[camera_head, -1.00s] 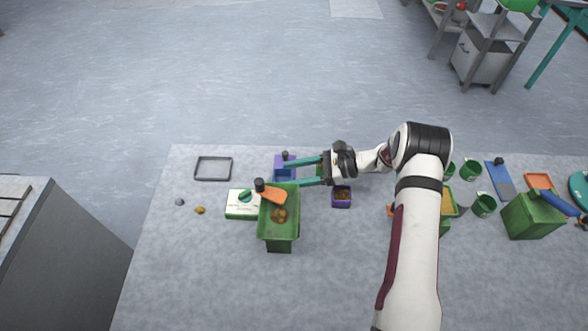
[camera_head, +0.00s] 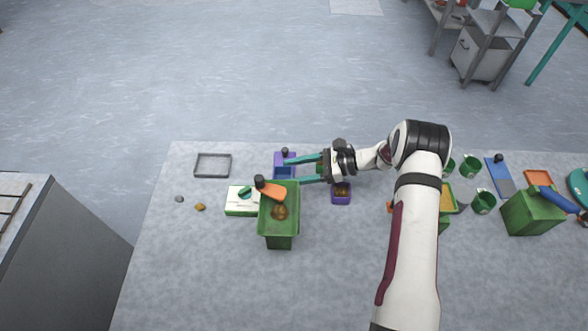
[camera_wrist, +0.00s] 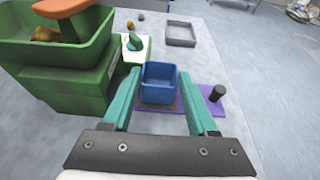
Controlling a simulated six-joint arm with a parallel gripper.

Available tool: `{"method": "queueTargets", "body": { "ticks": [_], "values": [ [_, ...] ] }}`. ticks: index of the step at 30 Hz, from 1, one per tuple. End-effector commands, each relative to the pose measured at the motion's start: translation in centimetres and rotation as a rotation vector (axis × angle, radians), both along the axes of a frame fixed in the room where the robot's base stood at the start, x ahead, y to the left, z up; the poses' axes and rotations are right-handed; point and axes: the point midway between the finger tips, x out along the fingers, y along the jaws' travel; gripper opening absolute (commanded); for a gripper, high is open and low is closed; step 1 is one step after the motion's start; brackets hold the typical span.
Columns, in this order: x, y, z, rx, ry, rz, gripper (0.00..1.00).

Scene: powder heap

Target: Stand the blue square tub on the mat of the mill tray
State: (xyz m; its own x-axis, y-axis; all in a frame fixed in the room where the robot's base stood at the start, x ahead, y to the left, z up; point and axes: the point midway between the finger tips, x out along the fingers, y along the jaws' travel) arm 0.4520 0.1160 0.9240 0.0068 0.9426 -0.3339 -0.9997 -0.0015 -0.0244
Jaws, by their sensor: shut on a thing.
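The blue square tub (camera_wrist: 160,88) is upright and empty between the two teal fingers of my gripper (camera_wrist: 158,90) in the wrist view. It also shows in the head view (camera_head: 284,173), partly behind the fingers. My gripper (camera_head: 300,171) is shut on the tub. A flat purple plate (camera_wrist: 205,100) with a black knob lies under and around the tub; it shows in the head view too (camera_head: 279,158). I cannot tell whether the tub's base touches the plate, or whether this plate is the mill tray.
A green mill-like stand (camera_head: 279,241) with an open hopper and an orange piece stands close to the tub. A white-green box (camera_head: 238,208) is beside it. An empty grey tray (camera_head: 197,175) lies at the left. A small purple tub (camera_head: 341,199) sits right of the stand. The front left table is clear.

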Motion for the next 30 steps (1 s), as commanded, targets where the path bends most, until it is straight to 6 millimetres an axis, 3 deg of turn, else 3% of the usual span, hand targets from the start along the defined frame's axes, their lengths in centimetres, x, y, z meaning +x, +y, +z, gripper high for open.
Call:
{"method": "queueTargets", "body": {
  "ticks": [8,9,15,30],
  "values": [
    [0.01,0.00,-0.50,0.000,0.000,0.000,0.00],
    [0.01,0.00,-0.53,0.000,0.000,0.000,0.60],
    [0.01,0.00,-0.52,0.000,0.000,0.000,0.94],
    [0.02,-0.01,-0.29,0.000,-0.001,0.000,1.00]
  ]
}}
